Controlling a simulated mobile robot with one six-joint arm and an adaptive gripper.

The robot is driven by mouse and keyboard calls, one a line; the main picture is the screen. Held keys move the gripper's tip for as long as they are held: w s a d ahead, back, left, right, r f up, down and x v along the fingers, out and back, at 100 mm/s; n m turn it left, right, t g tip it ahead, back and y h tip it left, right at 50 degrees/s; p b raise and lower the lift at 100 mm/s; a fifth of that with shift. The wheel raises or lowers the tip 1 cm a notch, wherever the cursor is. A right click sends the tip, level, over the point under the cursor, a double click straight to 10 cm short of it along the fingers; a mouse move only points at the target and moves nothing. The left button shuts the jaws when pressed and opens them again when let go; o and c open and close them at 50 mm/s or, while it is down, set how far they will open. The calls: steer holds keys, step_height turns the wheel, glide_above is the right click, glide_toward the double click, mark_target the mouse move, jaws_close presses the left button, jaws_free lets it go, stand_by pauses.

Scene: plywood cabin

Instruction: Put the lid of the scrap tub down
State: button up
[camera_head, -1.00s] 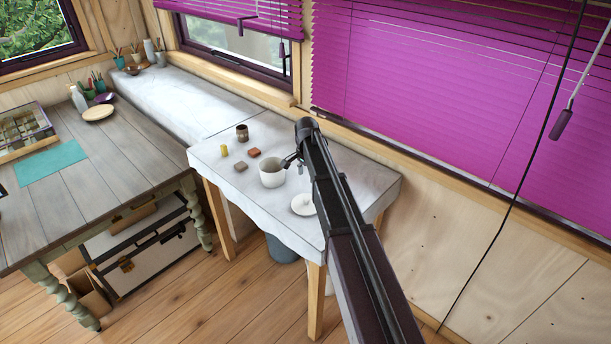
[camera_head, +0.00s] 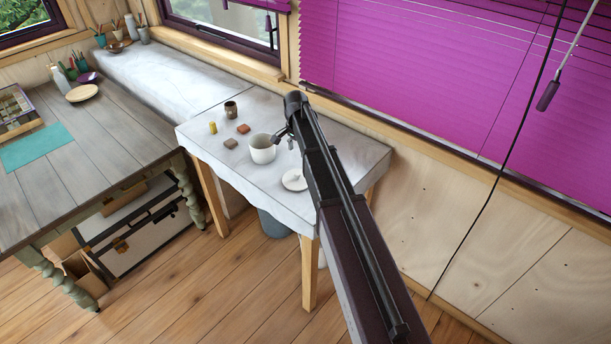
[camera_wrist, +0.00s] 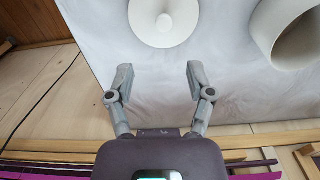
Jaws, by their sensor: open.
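In the wrist view the lid (camera_wrist: 148,32) is at the top centre, cut by the frame edge, and the tub (camera_wrist: 272,35) is at the top right. My gripper (camera_wrist: 157,80) is open and empty, with bare cloth between its fingertips. In the head view my gripper (camera_head: 286,138) shows at the tub's right rim, partly behind my arm.
A dark cup (camera_head: 231,109), a yellow piece (camera_head: 213,128), a reddish block (camera_head: 243,128) and a brown block (camera_head: 231,144) are on the table's left part. A purple blind (camera_head: 430,90) and window wall stand behind. A wooden table (camera_head: 95,160) is at left. A grey bin (camera_head: 272,223) is underneath.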

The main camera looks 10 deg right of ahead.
steer(key=s+n, duration=1.1)
steer(key=s, duration=1.7)
steer(key=shift+s+a, duration=0.2)
steer(key=shift+f, duration=0.1)
step_height(320, 180, down, 5)
steer(key=b, duration=0.5)
